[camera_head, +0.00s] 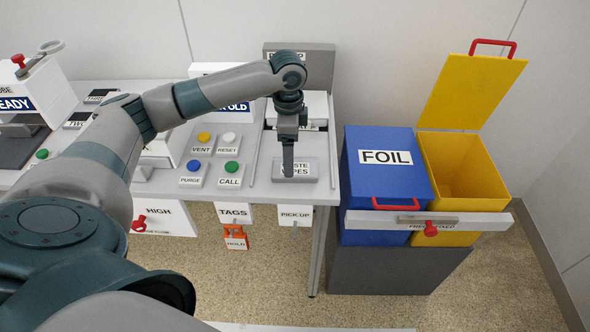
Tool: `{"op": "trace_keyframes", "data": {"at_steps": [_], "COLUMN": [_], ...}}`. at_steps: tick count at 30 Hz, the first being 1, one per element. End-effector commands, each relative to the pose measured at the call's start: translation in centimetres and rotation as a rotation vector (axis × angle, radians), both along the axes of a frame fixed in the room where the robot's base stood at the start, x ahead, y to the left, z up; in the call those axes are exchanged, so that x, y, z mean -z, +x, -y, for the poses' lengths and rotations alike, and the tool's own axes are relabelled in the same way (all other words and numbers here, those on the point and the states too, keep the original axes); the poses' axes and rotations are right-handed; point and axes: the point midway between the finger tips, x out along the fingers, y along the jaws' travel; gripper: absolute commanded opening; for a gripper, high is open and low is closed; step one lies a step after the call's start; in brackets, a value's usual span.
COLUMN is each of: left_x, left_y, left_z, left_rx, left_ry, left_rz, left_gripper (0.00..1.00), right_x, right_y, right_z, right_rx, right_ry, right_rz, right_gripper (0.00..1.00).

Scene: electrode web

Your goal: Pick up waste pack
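The waste pack (310,171) is a small grey block with a white label, of which "STE" and "PES" can be read. It lies at the front right of the grey worktable, and part of its label is hidden behind my gripper. My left gripper (288,171) points straight down at the pack, with its tip over the label's left part. The fingers are seen edge-on as one dark strip, so their opening cannot be told. Whether they touch the pack is also unclear. My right gripper is out of view.
Left of the pack are buttons (230,168) marked VENT, RESET, PURGE and CALL. Right of the table stand a blue FOIL bin (360,190) and a yellow bin (480,185) with its lid (470,92) raised. A bar (480,222) with a red knob crosses their fronts.

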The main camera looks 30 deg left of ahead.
Motion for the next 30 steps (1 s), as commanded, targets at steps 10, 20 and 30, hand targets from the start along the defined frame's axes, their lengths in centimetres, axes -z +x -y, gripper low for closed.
{"op": "trace_keyframes", "data": {"at_steps": [10,20,30], "left_x": [3.8,4.9,4.8], "left_y": [0.0,0.1,0.1], "left_z": [0.1,0.1,0.1], "left_rx": [0.000,0.001,0.001], "left_ry": [0.001,0.001,0.001], "left_rz": [-0.003,-0.001,-0.001], "left_gripper": [0.77,0.77,0.62], "right_x": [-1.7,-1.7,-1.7], "right_y": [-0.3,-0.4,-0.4], "right_z": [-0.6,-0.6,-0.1], "right_rx": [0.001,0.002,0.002], "right_ry": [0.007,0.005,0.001], "right_rz": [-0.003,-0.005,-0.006], "right_gripper": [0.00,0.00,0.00]}}
